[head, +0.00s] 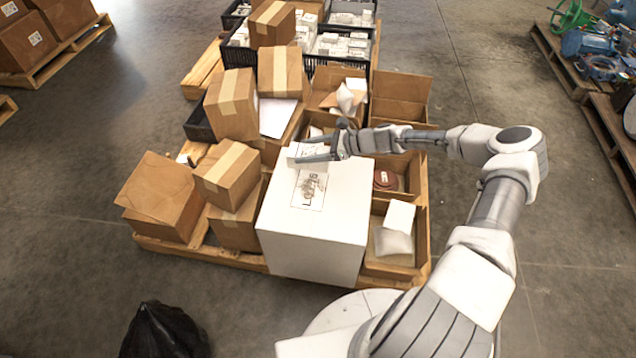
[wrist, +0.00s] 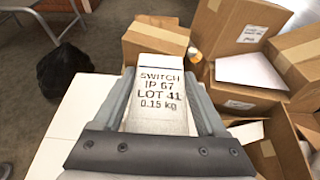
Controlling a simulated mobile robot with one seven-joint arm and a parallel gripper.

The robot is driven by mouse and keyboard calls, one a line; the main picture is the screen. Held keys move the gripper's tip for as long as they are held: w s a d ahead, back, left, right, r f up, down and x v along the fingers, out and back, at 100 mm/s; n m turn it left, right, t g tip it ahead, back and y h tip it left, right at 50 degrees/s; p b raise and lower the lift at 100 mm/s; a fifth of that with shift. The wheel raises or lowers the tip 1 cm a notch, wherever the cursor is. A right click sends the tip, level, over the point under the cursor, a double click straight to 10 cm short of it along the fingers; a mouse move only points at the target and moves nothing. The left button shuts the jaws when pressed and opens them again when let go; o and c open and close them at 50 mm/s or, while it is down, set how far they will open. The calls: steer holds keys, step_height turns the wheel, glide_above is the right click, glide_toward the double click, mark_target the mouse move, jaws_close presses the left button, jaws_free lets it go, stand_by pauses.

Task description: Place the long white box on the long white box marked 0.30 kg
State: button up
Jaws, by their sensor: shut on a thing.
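My gripper (head: 322,150) is shut on a long white box (head: 300,153) above the far edge of a large white carton (head: 312,235). In the wrist view the long white box (wrist: 160,100) lies between the two fingers of my gripper (wrist: 160,82); its printing reads SWITCH IP 67 LOT 41 0.15 kg. I cannot make out a 0.30 kg marking on any box. A white box (head: 399,216) shows in the front right open carton, and a flat white face (head: 277,117) shows among the cartons behind; neither marking is readable.
Brown cartons (head: 227,174) crowd the pallet's left side. Open cartons with bags and small items line its right side (head: 400,110). Black crates (head: 340,44) of white boxes stand at the back. A black bag (head: 165,332) lies on the floor at front left.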

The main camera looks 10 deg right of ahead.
steer(key=s+f, duration=0.1)
steer(key=s+d+f, duration=0.1)
steer(key=s, duration=0.1)
steer(key=s+f+b, duration=0.1)
steer(key=s, duration=0.1)
steer(key=shift+d+f, duration=0.1)
steer(key=shift+d, duration=0.3)
step_height(320, 180, down, 4)
steer(key=shift+f+b, duration=0.1)
steer(key=shift+b, duration=0.85)
steer(key=o, duration=1.4)
